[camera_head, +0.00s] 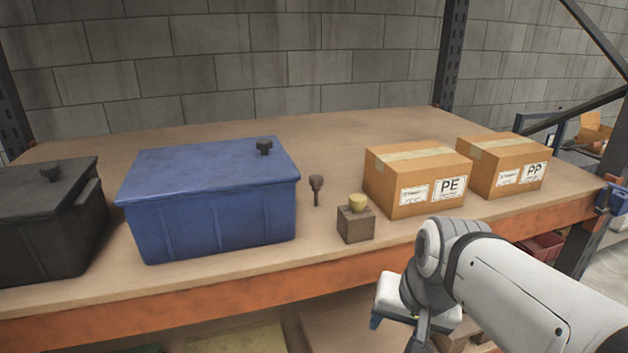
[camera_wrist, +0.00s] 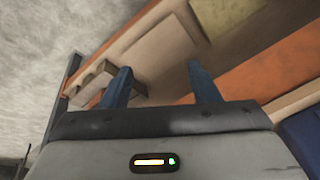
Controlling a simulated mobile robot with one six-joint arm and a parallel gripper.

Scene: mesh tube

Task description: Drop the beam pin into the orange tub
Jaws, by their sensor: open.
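A small dark pin (camera_head: 316,188) with a wider head stands upright on the shelf, just right of the blue lidded box; it looks like the beam pin. No orange tub is clearly visible in either view. My gripper is open and empty in the wrist view (camera_wrist: 161,84), its two blue fingers spread apart. In the head view it hangs low in front of the shelf edge, apart from the pin and partly hidden by my arm.
The blue box (camera_head: 215,215) and a black box (camera_head: 45,225) stand left. The orange beam (camera_head: 250,300) edges the shelf. The back is clear.

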